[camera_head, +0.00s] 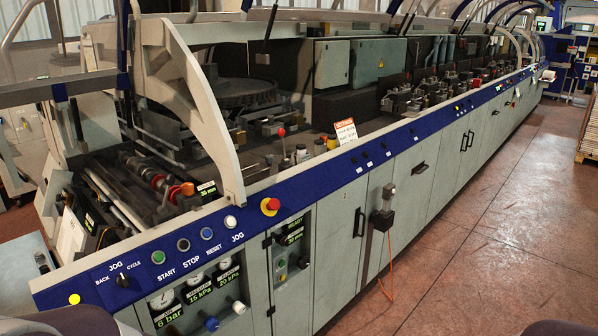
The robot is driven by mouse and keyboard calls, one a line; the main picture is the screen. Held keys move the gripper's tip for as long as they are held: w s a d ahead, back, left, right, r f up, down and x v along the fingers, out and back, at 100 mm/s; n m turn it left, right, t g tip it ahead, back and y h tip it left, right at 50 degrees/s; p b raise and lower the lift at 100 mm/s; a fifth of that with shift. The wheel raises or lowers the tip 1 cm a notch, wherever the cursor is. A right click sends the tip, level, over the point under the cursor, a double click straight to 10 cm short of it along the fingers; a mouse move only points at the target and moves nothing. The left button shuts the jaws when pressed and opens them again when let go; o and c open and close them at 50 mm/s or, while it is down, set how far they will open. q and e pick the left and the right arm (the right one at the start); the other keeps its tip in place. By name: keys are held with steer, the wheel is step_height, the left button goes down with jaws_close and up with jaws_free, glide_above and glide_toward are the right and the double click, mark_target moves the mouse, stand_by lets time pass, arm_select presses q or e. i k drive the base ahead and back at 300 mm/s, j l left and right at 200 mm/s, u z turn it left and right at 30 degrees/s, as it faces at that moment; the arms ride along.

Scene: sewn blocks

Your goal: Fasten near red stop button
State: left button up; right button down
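The near red stop button (270,205) is a red mushroom head on a yellow ring. It sits on the blue control panel strip (330,182) along the machine's front edge, right of the white button (230,222). Its head appears raised from the panel; I cannot tell whether it is loose or seated. Neither of my grippers is in view; only dark rounded parts, possibly of my own body, show at the bottom edge.
Left of the button are start, stop and reset buttons and a rotary jog switch (122,281). Gauges and knobs (209,323) sit below. The floor (480,230) at right is clear.

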mark_target(274, 204)
steer(key=i, duration=1.7)
steer(key=u, duration=0.45)
